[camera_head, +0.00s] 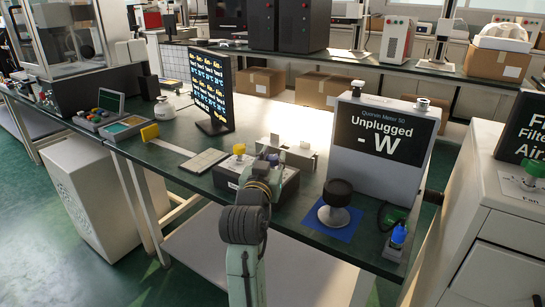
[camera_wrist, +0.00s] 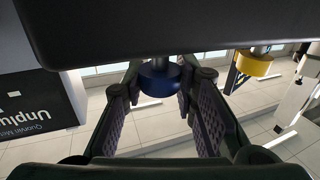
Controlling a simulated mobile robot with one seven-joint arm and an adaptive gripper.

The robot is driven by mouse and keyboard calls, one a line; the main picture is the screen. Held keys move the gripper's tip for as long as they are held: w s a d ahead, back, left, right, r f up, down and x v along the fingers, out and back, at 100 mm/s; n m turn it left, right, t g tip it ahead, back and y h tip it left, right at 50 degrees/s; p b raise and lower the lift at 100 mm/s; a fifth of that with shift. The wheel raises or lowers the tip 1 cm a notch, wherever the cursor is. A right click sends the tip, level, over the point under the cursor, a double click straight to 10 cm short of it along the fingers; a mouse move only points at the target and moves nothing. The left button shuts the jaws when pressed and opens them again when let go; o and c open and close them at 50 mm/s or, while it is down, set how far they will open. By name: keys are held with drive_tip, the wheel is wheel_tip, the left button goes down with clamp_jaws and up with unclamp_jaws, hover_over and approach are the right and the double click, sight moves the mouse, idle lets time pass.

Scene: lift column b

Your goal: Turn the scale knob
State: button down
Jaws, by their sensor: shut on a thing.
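A dark box-shaped instrument (camera_head: 287,190) stands on the bench in the head view, with a yellow knob (camera_head: 239,150) on top. In the wrist view its dark body fills the top of the picture. A blue knob (camera_wrist: 160,79) sticks out from it between my fingertips, and the yellow knob (camera_wrist: 254,63) is to the right, clear of the fingers. My gripper (camera_wrist: 162,74) is shut on the blue knob. In the head view my gripper (camera_head: 266,170) is at the top of the instrument, and my wrist hides part of its front.
A grey unit with an "Unplugged -W" screen (camera_head: 382,137) stands to the right. A black-topped round device (camera_head: 338,195) sits on a blue mat (camera_head: 326,225). A dark display (camera_head: 210,88) stands behind left.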

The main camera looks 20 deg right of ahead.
drive_tip(key=n+t+y+p, duration=0.1)
drive_tip(key=n+t+y, duration=0.1)
drive_tip(key=n+y, duration=0.1)
drive_tip(key=shift+d+y+p, duration=0.1)
drive_tip(key=shift+y+p, duration=0.25)
drive_tip(key=shift+y, duration=0.35)
drive_tip(key=shift+n+t+y, duration=0.3)
drive_tip(key=shift+n+y, duration=0.6)
drive_tip(key=shift+y, duration=0.4)
drive_tip(key=c, duration=1.3)
unclamp_jaws()
drive_tip(key=shift+s, duration=0.1)
drive_tip(key=s, duration=0.4)
drive_tip(key=s+a, duration=0.1)
drive_tip(key=s, duration=0.6)
drive_tip(key=shift+s+a, duration=0.35)
